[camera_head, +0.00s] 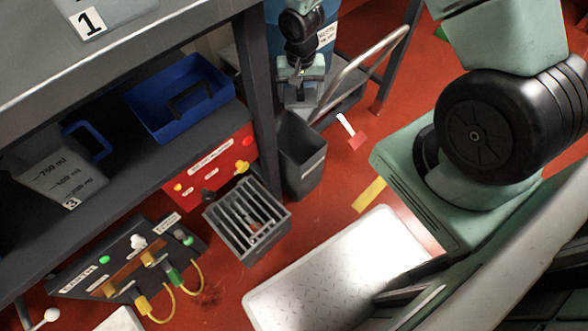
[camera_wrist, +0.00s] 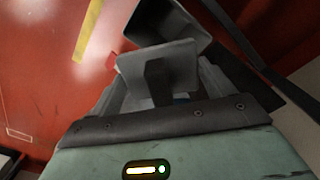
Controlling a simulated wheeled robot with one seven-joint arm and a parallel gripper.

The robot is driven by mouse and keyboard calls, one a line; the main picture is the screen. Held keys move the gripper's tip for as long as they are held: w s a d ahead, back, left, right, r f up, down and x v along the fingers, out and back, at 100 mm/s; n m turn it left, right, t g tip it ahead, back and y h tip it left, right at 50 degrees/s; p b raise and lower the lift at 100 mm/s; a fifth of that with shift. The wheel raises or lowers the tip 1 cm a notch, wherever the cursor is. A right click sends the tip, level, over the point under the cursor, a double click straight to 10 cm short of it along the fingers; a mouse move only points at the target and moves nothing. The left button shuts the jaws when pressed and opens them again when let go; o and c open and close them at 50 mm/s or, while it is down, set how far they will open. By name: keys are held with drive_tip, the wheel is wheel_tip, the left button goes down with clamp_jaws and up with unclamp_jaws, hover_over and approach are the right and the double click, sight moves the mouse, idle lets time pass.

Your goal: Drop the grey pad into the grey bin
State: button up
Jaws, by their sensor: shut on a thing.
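My gripper (camera_head: 301,92) is at the top middle of the head view, shut on the grey pad. In the wrist view the grey pad (camera_wrist: 184,62) is a flat, light grey square plate held between my fingers, with a dark part in front of its middle. In the head view the pad is small and hard to tell from the fingers. The grey bin (camera_head: 302,165) is a tall, dark grey, open-topped bin standing on the red floor, just below my gripper in the picture. Its open top also shows beyond the pad in the wrist view (camera_wrist: 148,20). The pad partly covers it there.
A dark bench frame with a blue tray (camera_head: 180,92) and a measuring jug (camera_head: 62,172) stands left of the bin. A slatted grey crate (camera_head: 246,222) is in front. A metal handrail (camera_head: 365,68) and a red-headed tool (camera_head: 354,136) are to the right.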

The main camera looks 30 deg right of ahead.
wheel_tip(320, 180, down, 13)
drive_tip(key=m+b, duration=0.1)
drive_tip(key=b, duration=1)
drive_tip(key=shift+w+f, duration=0.2)
drive_tip(key=shift+w, duration=0.05)
drive_tip(key=o, duration=0.9)
drive_tip(key=shift+r, duration=0.15)
wheel_tip(320, 180, up, 17)
drive_tip(key=p, duration=0.7)
drive_tip(key=shift+r, duration=0.1)
